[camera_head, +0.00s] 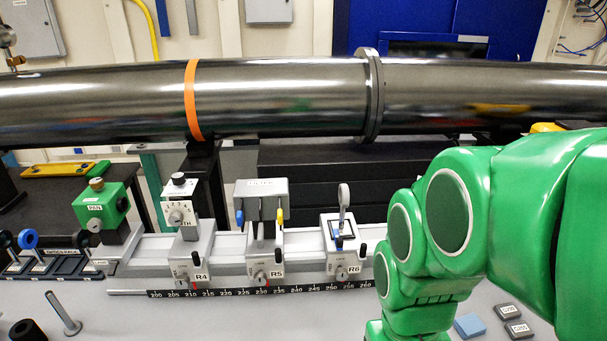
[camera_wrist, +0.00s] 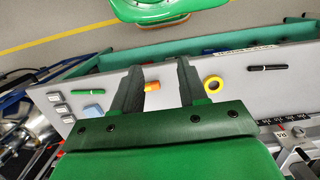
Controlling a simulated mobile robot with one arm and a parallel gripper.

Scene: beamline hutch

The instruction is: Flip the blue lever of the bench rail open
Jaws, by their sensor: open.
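The bench rail (camera_head: 215,248) runs across the middle of the head view, with carriers R4, R5 and R6 on it. The blue lever (camera_head: 239,217) hangs down at the left side of the grey box on carrier R5 (camera_head: 264,262). A yellow lever (camera_head: 280,215) hangs at the same box's right side. My gripper (camera_wrist: 159,66) is open and empty in the wrist view, above the bench top. It is apart from the rail, whose scale end (camera_wrist: 290,128) shows at the lower right. The blue lever is not visible in the wrist view.
A large beam pipe (camera_head: 280,95) crosses behind and above the rail. A knob unit (camera_head: 180,215) stands on R4 and a small upright lever (camera_head: 343,197) on R6. An orange block (camera_wrist: 152,86) and a yellow tape roll (camera_wrist: 213,85) lie on the bench.

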